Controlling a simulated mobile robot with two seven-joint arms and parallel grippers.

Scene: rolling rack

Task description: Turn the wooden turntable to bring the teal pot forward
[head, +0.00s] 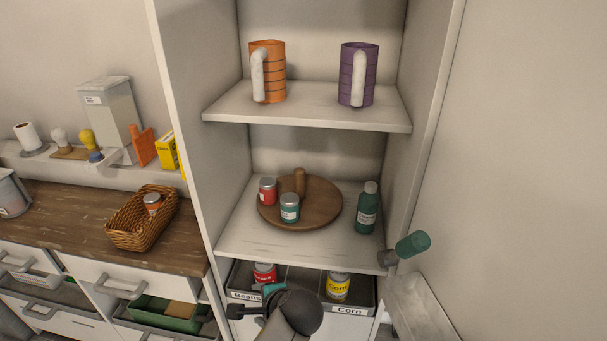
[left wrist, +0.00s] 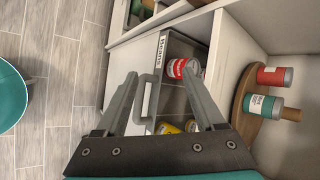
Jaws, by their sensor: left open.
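The round wooden turntable (head: 325,205) lies on the middle shelf with an upright wooden peg (head: 299,182) near its back edge. The teal pot (head: 290,209) stands at its front, left of centre. A red pot (head: 268,190) stands at its left. In the left wrist view, the teal pot (left wrist: 262,106), red pot (left wrist: 274,77) and part of the turntable (left wrist: 241,92) show at the right edge. My left gripper (head: 236,312) is low, in front of the bins below that shelf, open and apart from the turntable. It also shows in the left wrist view (left wrist: 160,76), its fingers spread and empty. My right gripper is not seen.
A teal bottle (head: 367,210) stands right of the turntable. Orange (head: 275,75) and purple (head: 361,80) mugs stand on the upper shelf. Below, the bins hold a red can (head: 265,274) and a yellow can (head: 338,287). The cabinet's side walls bound the shelf.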

